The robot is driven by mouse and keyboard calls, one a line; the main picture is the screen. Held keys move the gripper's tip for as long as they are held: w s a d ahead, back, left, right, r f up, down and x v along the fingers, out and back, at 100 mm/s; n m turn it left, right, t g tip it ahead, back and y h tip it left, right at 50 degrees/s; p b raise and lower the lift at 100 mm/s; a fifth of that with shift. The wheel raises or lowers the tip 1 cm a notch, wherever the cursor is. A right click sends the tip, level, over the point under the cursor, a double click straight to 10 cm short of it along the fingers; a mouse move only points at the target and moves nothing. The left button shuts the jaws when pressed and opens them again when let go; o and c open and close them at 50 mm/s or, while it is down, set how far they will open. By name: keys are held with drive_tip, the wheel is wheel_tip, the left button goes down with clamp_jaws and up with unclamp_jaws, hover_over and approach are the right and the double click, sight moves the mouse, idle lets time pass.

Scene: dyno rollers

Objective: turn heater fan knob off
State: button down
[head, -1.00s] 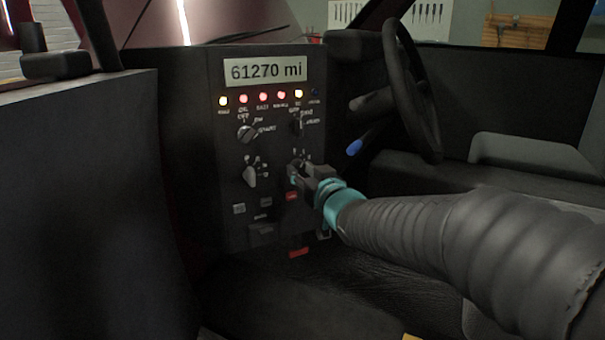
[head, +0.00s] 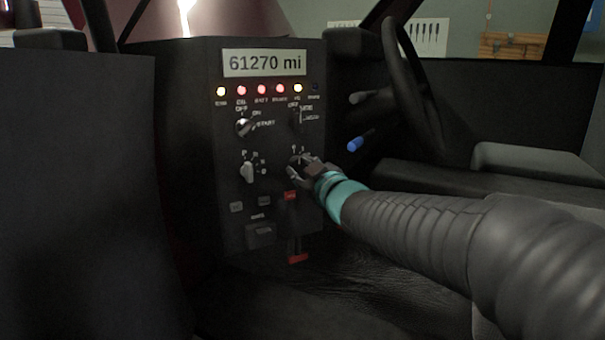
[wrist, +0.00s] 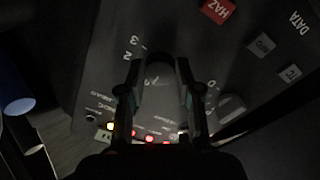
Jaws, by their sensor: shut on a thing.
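The heater fan knob (wrist: 159,74) is a dark round knob with the numbers 0, 2 and 3 printed around it. My gripper (wrist: 158,66) has one finger on each side of it and is shut on it. In the head view my gripper (head: 300,166) is at the lower right knob of the dark dash panel (head: 228,215), reaching in from the right. My fingers mostly cover the knob there. Which number the knob points at cannot be told.
To the left is a light selector knob (head: 247,171), with the ignition knob (head: 243,127) above it. Another knob (head: 296,118) is just above my gripper. A red HAZ button (wrist: 217,11) is nearby. The steering wheel (head: 408,85) and a blue-tipped lever (head: 356,145) stand to the right.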

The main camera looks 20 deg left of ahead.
idle(0.3)
drive_tip(key=c, duration=0.8)
unclamp_jaws()
drive_tip(key=shift+s+d, duration=0.1)
drive_tip(key=v, duration=1.1)
drive_tip(key=shift+s+d, duration=0.25)
drive_tip(key=shift+s, duration=0.05)
